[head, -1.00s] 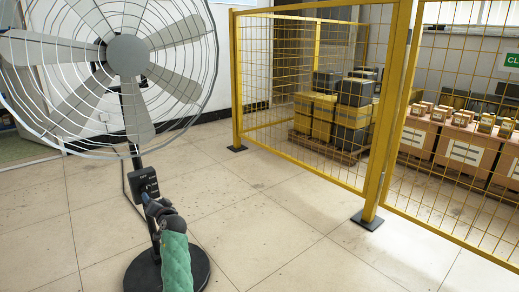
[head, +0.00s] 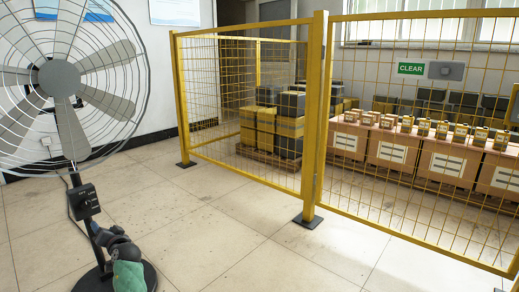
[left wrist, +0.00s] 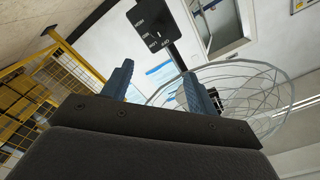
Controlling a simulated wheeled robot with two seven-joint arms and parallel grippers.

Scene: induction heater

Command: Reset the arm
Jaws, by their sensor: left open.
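A large grey standing fan (head: 60,78) is at the left of the head view, its left side cut off by the frame. Its dark control box (head: 84,201) is on the pole and also shows at the top of the left wrist view (left wrist: 157,24). My left gripper (head: 95,229) is just below the box in the head view, in front of the pole. In the left wrist view its two blue fingers (left wrist: 157,86) are apart with nothing between them. The box lies beyond the fingertips, not touching them. My right gripper is in neither view.
A yellow mesh fence (head: 318,120) crosses the middle and right. Behind it are stacked yellow and black crates (head: 272,125) and brown boxes (head: 400,146) with small items on top. A green CLEAR sign (head: 411,69) hangs behind. The tiled floor (head: 215,235) before the fence is bare.

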